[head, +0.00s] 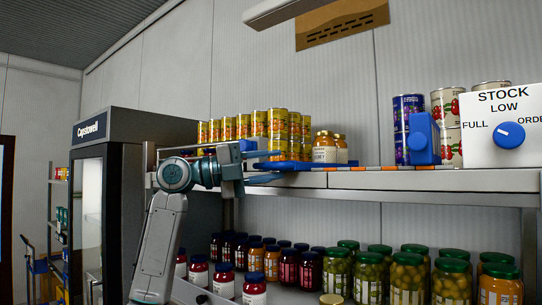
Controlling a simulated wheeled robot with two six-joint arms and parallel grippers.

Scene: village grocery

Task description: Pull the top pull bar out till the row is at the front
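A flat blue pull bar (318,164) runs along the front of the top shelf (432,180), below jars and a row of yellow cans (275,124). My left gripper (278,168) is at the left part of this bar, pointing right. Its teal lower finger shows just below the bar. A second blue piece (423,138) stands upright farther right, before blue and white cans. My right gripper is not in view.
A white stock box with a blue dial (510,135) stands at the right of the shelf. Jars with light lids (325,148) stand right of the yellow cans. The lower shelf holds several green-lidded jars (407,277) and dark jars. A dark fridge (118,165) stands at left.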

